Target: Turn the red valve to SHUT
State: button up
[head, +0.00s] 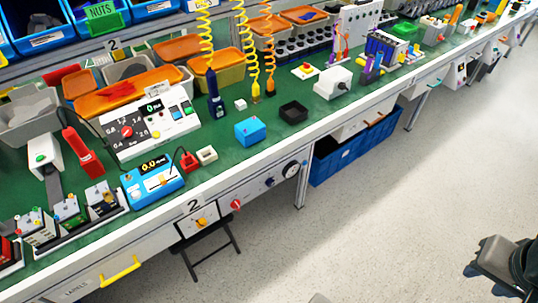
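A small red knob (236,204), which looks like the red valve, is on the white front rail of the workbench, right of the centre of the bench's near edge. Its lettering and pointer direction are too small to read, so I cannot tell its setting. A grey and black part (500,266) at the lower right edge looks like part of my arm or gripper. It is well apart from the red knob, with floor between them. Its fingertips cannot be made out.
An orange switch (201,222), a dark knob (270,181) and a round dial (291,170) flank the red knob. A white meter box (150,125) with another red knob stands on the bench. The floor (370,240) is clear.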

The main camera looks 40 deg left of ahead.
aim_at(236, 203)
jog(key=u, duration=2.15)
jog(key=k, duration=0.45)
jog(key=u, duration=0.9)
jog(key=i, duration=0.5)
jog(key=z, duration=0.05)
